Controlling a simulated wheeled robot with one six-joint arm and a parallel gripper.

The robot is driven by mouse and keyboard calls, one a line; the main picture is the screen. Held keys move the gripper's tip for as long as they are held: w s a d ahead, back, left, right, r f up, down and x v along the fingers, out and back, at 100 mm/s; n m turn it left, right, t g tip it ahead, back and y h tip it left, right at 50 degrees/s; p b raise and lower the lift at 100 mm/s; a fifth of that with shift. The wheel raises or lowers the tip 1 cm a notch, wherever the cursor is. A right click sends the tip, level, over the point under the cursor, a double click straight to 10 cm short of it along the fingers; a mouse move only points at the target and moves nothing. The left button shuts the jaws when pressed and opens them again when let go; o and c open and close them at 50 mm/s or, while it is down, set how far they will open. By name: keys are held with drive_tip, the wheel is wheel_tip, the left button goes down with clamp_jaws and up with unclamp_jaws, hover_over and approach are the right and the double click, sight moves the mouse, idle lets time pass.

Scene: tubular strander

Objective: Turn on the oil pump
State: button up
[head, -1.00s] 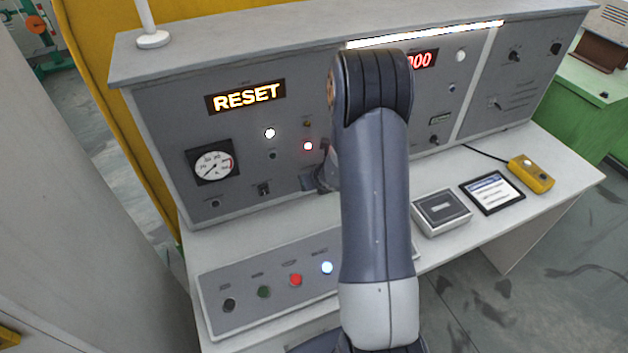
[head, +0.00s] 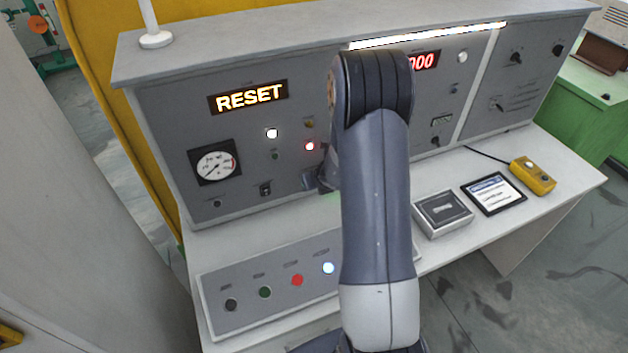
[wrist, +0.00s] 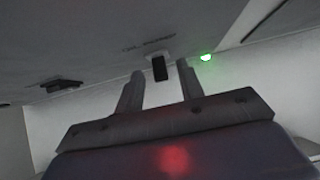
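In the wrist view, a small black switch (wrist: 160,68) sits on the grey panel beside a blurred label I cannot read surely. My gripper (wrist: 158,76) points at it with its two fingers apart, one on each side of the switch. I cannot tell whether either finger touches it. A green lamp (wrist: 206,57) glows right of the fingers. In the head view my arm hides most of the gripper (head: 318,180), which is at the low part of the console face; the switch is hidden there.
The console (head: 225,185) carries a lit RESET display (head: 249,97), a gauge (head: 215,164) and a red lamp (head: 310,146). On the desk are a button box (head: 250,312), a grey box (head: 442,212), a tablet (head: 493,193) and a yellow handheld device (head: 533,175).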

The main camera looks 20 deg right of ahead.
drive_tip(key=v, duration=1)
drive_tip(key=shift+s+r, duration=0.25)
drive_tip(key=shift+r, duration=0.05)
drive_tip(key=shift+w+f, duration=0.1)
idle(0.3)
drive_tip(key=x, duration=1)
drive_tip(key=shift+w+f, duration=0.2)
drive_tip(key=v, duration=1.1)
drive_tip(key=x, duration=1.1)
drive_tip(key=shift+s+a+f+t, duration=0.15)
drive_tip(key=shift+f+t, duration=0.1)
drive_tip(key=shift+t, duration=0.15)
drive_tip(key=shift+f+t, duration=0.15)
drive_tip(key=shift+t, duration=0.25)
